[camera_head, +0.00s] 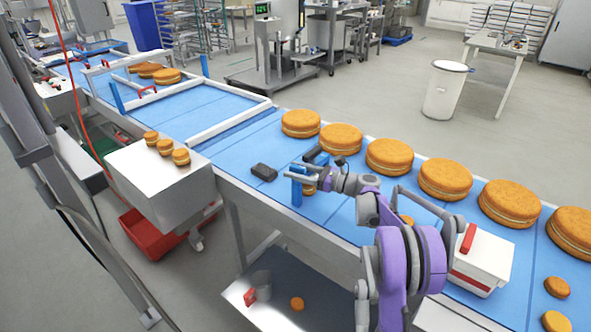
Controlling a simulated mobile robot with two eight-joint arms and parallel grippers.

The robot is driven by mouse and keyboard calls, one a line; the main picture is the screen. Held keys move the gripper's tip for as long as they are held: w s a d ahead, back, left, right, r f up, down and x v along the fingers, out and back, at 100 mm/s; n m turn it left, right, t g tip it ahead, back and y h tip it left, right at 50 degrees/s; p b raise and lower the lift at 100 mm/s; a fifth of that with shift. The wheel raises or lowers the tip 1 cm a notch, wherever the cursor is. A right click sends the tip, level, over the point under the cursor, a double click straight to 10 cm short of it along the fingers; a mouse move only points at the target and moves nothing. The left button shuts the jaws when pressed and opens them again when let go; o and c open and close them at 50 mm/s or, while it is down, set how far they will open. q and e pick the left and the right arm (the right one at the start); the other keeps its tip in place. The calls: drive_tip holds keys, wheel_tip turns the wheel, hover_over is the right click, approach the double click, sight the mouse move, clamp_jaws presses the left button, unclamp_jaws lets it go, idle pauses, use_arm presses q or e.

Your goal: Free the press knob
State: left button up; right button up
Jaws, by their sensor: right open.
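My right gripper (304,181), with blue fingers, is open over the blue conveyor belt (225,160). A small orange filled round (309,190) shows at its fingers, partly hidden; I cannot tell whether they touch it. A black block (263,172) lies on the belt just left of the gripper, and another dark piece (316,155) is behind it. No part is clearly recognisable as the press knob. A red handle (468,239) tops a white box (484,264) at the right, beyond my purple arm. My left gripper is out of view.
Several large filled rounds (389,156) line the belt's far side. Small rounds (164,147) sit on a metal box (160,178) at the left. A white frame (228,121) crosses the belt. A lower shelf (318,290) holds a small round (297,304) and a red item (250,297).

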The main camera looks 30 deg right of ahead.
drive_tip(key=shift+a, duration=0.1)
clamp_jaws()
drive_tip(key=shift+n+g+y, duration=0.3)
drive_tip(key=shift+y, duration=0.1)
drive_tip(key=shift+n+g+y, duration=0.7)
drive_tip(key=shift+g+y, duration=0.1)
drive_tip(key=shift+n+g+y, duration=0.6)
drive_tip(key=shift+g, duration=0.1)
drive_tip(key=shift+a+n+g+y+p, duration=0.1)
drive_tip(key=shift+n+g+y+p, duration=0.8)
drive_tip(key=shift+n+g, duration=0.65)
drive_tip(key=shift+s+g, duration=0.1)
drive_tip(key=shift+g, duration=0.25)
